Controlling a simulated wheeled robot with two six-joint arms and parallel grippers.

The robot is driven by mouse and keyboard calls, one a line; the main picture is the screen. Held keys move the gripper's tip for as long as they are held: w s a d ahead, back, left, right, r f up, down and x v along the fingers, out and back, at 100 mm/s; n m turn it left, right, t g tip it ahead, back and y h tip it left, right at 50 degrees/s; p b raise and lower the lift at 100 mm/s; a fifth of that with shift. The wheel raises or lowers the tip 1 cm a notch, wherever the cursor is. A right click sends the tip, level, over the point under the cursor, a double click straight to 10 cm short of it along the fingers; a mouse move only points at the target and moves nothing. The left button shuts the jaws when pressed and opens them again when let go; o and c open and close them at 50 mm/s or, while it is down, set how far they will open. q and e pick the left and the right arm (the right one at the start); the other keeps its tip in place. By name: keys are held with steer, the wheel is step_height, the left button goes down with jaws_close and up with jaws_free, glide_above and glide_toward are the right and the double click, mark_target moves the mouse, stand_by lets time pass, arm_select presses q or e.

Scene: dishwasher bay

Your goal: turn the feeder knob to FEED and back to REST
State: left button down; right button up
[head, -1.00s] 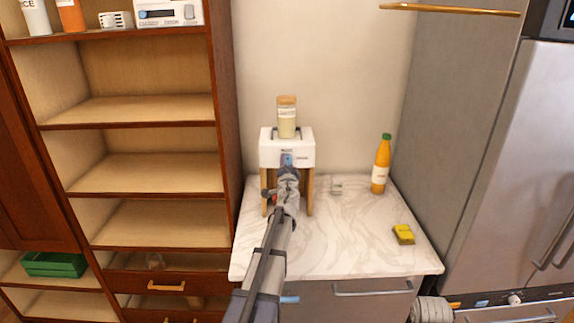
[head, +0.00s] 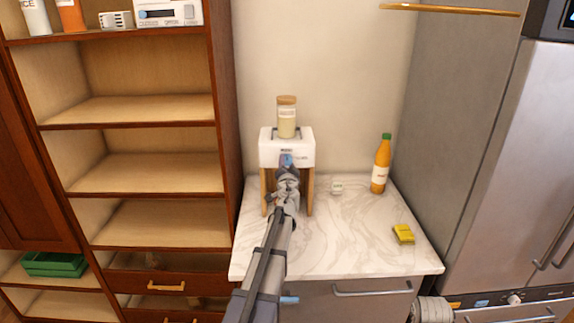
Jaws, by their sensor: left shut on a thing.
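The feeder (head: 301,151) is a white box on wooden legs at the back of the marble counter. A jar (head: 287,120) with a tan lid stands upright on top of it. My left gripper (head: 287,163) is at the feeder's front face, shut on the blue feeder knob (head: 287,159). The gripper and wrist hide most of the knob, so I cannot tell which mark it points to. A small white item (head: 337,187) lies on the counter right of the feeder.
An orange bottle (head: 381,165) with a green cap stands at the back right of the counter (head: 345,240). A yellow sponge (head: 403,234) lies nearer the front. Wooden shelves (head: 150,172) stand left, a steel appliance (head: 520,160) right. The counter's middle right is clear.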

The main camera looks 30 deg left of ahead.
arm_select(q)
steer(key=shift+c, duration=1.8)
jaws_free()
steer(key=v, duration=0.8)
steer(key=shift+a, duration=0.1)
